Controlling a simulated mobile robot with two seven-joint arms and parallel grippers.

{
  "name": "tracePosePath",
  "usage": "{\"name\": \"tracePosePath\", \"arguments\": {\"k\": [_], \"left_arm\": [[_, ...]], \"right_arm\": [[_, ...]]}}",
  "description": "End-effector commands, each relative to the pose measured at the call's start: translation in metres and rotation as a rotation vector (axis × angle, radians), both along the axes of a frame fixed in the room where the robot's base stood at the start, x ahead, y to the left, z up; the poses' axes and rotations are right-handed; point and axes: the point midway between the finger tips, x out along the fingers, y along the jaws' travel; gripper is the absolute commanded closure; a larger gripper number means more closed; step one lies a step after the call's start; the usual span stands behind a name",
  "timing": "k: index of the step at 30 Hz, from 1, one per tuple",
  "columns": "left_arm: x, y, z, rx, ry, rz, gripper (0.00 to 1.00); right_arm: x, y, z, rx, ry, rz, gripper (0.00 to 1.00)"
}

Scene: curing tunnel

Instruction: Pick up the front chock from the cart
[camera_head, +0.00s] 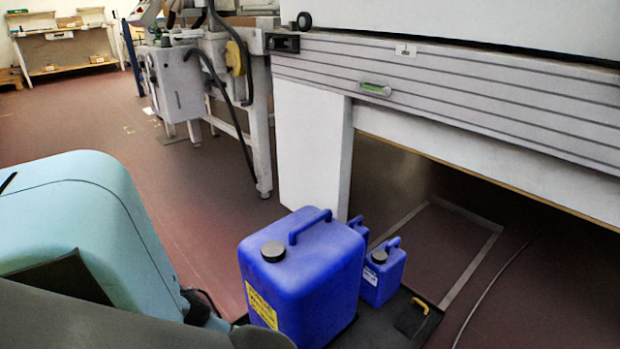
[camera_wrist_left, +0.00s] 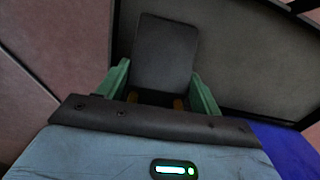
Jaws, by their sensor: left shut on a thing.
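In the left wrist view, a dark grey block, which I take to be the front chock (camera_wrist_left: 163,45), stands between the green fingers of my left gripper (camera_wrist_left: 161,85). The fingers are shut on its two sides. Behind it is a dark, flat surface with a raised rim, which looks like the cart (camera_wrist_left: 245,60). I cannot tell whether the chock touches that surface. In the head view the black cart (camera_head: 377,328) shows at the bottom, partly hidden by what it carries. The chock and left gripper cannot be made out there. My right gripper is not in view.
A large blue canister (camera_head: 315,265) and smaller blue canisters (camera_head: 382,275) stand on the cart. A black piece with a yellow handle (camera_head: 418,304) is at its right end. Floor at left is open.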

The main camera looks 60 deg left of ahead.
Motion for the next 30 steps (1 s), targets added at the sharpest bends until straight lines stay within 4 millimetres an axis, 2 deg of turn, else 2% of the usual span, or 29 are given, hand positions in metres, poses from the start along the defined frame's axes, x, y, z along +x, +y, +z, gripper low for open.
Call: {"name": "tracePosePath", "arguments": {"k": [1, 4, 5, 14, 30], "left_arm": [[0.000, 0.000, 0.000, 0.000, 0.000, 0.000, 0.55], [0.000, 0.000, 0.000, 0.000, 0.000, 0.000, 0.68], [0.000, 0.000, 0.000, -0.001, 0.000, 0.000, 0.69], [0.000, 0.000, 0.006, -0.001, -0.001, 0.000, 0.69], [0.001, 0.000, 0.090, -0.001, -0.004, 0.000, 0.70]], "right_arm": [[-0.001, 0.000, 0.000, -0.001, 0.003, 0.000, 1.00], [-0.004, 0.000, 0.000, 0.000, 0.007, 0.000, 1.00], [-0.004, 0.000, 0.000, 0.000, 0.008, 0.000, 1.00], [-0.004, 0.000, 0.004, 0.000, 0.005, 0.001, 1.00], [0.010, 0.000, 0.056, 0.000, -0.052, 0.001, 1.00]]}}
